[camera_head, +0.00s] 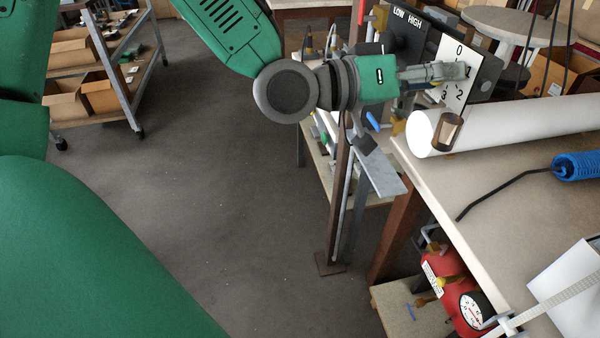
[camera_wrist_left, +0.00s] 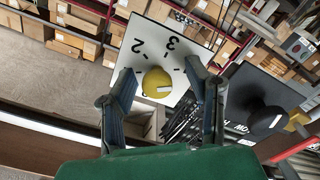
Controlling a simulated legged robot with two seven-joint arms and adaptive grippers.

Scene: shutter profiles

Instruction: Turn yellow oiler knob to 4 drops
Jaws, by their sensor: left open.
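The yellow oiler knob (camera_wrist_left: 157,82) sits on a white dial plate (camera_wrist_left: 152,36) in the left wrist view. The figures 2 and 3 show beyond it, and a pale mark on the knob points to the right. My left gripper (camera_wrist_left: 162,72) is open, with one finger on each side of the knob; I cannot tell whether they touch it. My right gripper is in neither view.
A black panel (camera_head: 408,33) marked LOW and HIGH stands beside the dial, with a black knob (camera_wrist_left: 262,112) near it. A white roll (camera_head: 520,124) lies on the workbench (camera_head: 432,168) just below. A blue air hose (camera_head: 577,166) lies farther right. Open floor is left.

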